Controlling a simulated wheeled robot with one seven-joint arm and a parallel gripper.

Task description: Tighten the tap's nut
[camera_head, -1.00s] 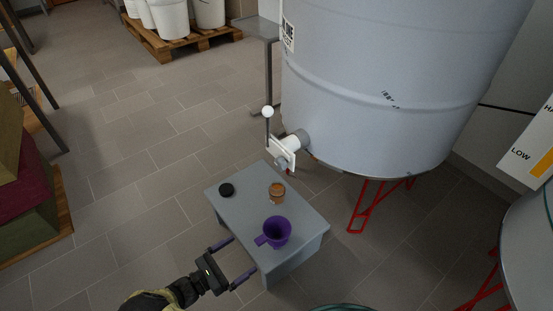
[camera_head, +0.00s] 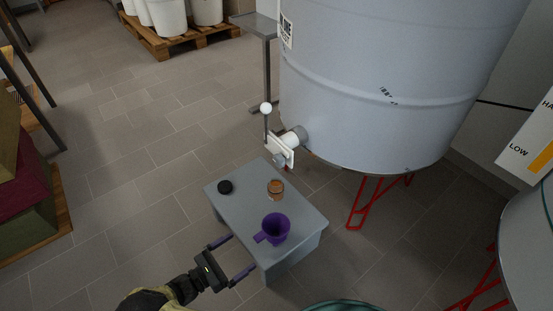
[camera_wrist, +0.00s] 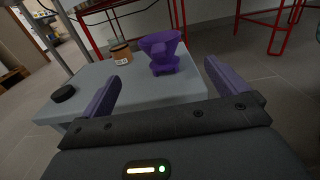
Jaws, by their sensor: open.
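The tap (camera_head: 281,152) sticks out low from the side of the big grey tank (camera_head: 385,75). It has a white plate-like body and an upright lever with a white ball on top. A grey part that may be the nut (camera_head: 279,158) shows at its front, too small to tell clearly. My gripper (camera_head: 232,257) is open and empty, left of the purple cup and in front of the small grey table, well below and apart from the tap. In the wrist view my two purple fingers (camera_wrist: 162,85) are spread, with the table beyond them.
On the small grey table (camera_head: 237,207) stand a purple cup (camera_head: 276,229), a brown jar (camera_head: 275,189) and a black lid (camera_head: 225,187). Red legs (camera_head: 365,205) hold the tank. A pallet (camera_head: 180,40) with white buckets stands at the back.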

